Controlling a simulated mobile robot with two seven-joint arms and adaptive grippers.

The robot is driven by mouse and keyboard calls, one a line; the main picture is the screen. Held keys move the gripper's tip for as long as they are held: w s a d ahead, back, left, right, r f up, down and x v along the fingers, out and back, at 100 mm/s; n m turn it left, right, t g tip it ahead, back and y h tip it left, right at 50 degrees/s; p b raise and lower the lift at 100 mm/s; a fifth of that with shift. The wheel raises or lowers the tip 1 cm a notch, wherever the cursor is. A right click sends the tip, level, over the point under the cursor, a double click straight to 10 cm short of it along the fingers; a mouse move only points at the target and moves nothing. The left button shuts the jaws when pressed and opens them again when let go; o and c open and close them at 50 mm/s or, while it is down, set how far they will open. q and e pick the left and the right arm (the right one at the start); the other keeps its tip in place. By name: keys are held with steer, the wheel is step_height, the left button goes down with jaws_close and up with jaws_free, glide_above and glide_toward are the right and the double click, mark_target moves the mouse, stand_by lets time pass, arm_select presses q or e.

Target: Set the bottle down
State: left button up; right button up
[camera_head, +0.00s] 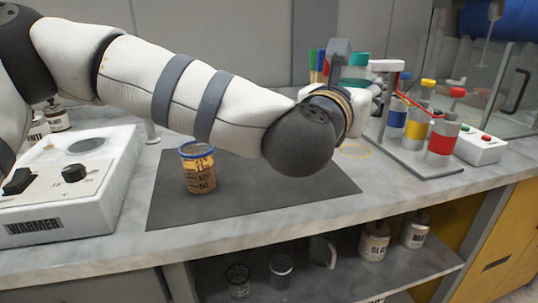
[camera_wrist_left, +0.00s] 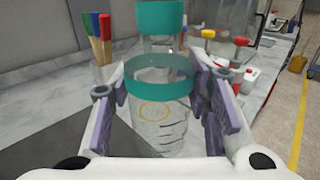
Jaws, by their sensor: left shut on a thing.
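The bottle (camera_wrist_left: 162,130) is clear, with a teal cap and a teal collar, in the left wrist view. My left gripper (camera_wrist_left: 163,98) is shut on it, with purple finger pads on both sides below the collar. The bottle looks upright. In the head view my left gripper (camera_head: 372,95) is over the back right of the counter, and my wrist hides most of the bottle. A thin yellow ring (camera_head: 355,151) marks the counter below; it also shows through the clear bottle. I cannot tell whether the bottle's base touches the counter. My right gripper is out of view.
A blue-rimmed beaker (camera_head: 198,172) of amber liquid stands on the dark mat (camera_head: 265,200). A warmer (camera_head: 65,190) stands at left. A rack (camera_head: 420,150) with blue, yellow and red cylinders stands close right of the ring. Colour-handled tools (camera_wrist_left: 97,40) stand behind left.

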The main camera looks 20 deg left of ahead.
arm_select(q)
steer(key=shift+w+r, duration=0.2)
steer(key=shift+r, duration=0.05)
steer(key=a+f, duration=0.4)
steer(key=w+a+f, duration=0.1)
steer(key=a+f, duration=0.3)
steer(key=a, duration=0.1)
steer(key=w+a+f, duration=0.1)
steer(key=a+f, duration=0.3)
steer(key=shift+w+a+f+b, duration=0.15)
steer(key=shift+a+f+b, duration=0.15)
steer(key=shift+a+f, duration=0.1)
steer(key=shift+f, duration=0.15)
steer(key=o, duration=1.1)
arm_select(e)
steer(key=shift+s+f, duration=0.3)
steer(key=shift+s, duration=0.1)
